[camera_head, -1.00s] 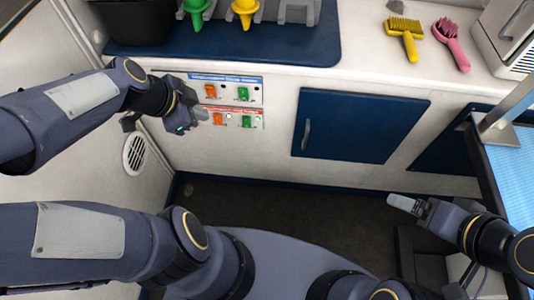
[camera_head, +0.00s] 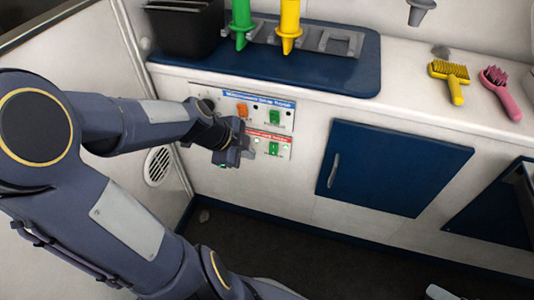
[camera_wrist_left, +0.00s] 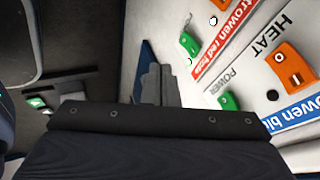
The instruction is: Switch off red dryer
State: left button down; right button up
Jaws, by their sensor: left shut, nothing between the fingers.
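The red-labelled dryer row (camera_head: 268,135) is the lower row on the wall panel, and its red label (camera_wrist_left: 225,40) shows in the left wrist view. Its green switch (camera_head: 273,148) is visible and also shows in the wrist view (camera_wrist_left: 190,45). A small white dot (camera_wrist_left: 213,20) is near it. In the head view my left gripper (camera_head: 247,155) hides the row's orange switch. It is shut and empty, its fingertips (camera_wrist_left: 158,85) close to the panel; contact cannot be told. Only a grey tip of my right gripper (camera_head: 440,292) shows at the bottom edge.
The blue-labelled row above has an orange switch (camera_head: 243,110) and a green switch (camera_head: 274,117). A blue cabinet door (camera_head: 390,165) is right of the panel. Yellow (camera_head: 450,78) and pink (camera_head: 500,90) brushes lie on the counter. The floor below is clear.

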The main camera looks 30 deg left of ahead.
aim_at(274, 149)
pick_arm(q)
jog(key=w+f+b, duration=0.4)
jog(key=w, duration=0.1)
jog(key=w+d+f+b, duration=0.1)
jog(key=w+f+b, duration=0.1)
jog(key=w+f, duration=0.1)
jog(key=shift+f, duration=0.1)
